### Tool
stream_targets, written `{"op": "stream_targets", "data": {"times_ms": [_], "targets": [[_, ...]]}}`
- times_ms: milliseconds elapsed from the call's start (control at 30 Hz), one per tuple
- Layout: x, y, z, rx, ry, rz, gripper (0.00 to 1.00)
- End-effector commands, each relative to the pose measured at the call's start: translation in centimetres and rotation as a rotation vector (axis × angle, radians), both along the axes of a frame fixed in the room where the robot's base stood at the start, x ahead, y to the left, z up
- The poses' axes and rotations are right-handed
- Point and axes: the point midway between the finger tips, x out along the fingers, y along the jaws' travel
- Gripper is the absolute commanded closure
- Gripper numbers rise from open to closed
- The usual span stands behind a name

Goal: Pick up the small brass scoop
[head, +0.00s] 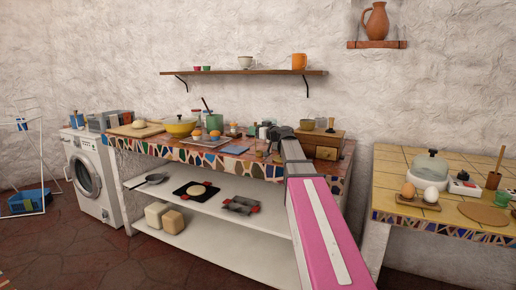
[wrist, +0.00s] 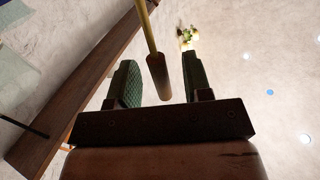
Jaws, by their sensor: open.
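In the wrist view, my gripper (wrist: 160,62) is open, with one green-padded finger on each side. A thin brass-coloured rod with a brown handle (wrist: 158,78) runs down from the top edge between the fingers. A gap shows on both sides of the handle. It looks like the brass scoop, but its other end is out of the picture. In the head view, my gripper (head: 279,132) is over the back right of the mosaic counter. The scoop cannot be made out clearly there.
A wooden drawer box (head: 325,152) stands just right of my gripper. Left of it on the counter are a green pot (head: 214,123), a yellow bowl (head: 179,128) and small items. A wall shelf (head: 245,72) hangs above. A tiled table (head: 400,168) is at right.

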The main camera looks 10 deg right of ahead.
Motion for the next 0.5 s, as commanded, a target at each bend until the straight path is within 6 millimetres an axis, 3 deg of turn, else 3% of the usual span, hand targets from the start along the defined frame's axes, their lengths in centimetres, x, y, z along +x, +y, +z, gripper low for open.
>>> {"op": "stream_targets", "data": {"times_ms": [267,400,500], "targets": [[0.52,0.35,-0.01,0.0,0.0,-0.001,0.55],[0.51,0.36,0.0,0.0,0.0,-0.001,0.97],[0.51,0.36,0.0,0.0,0.0,-0.001,1.0]]}}
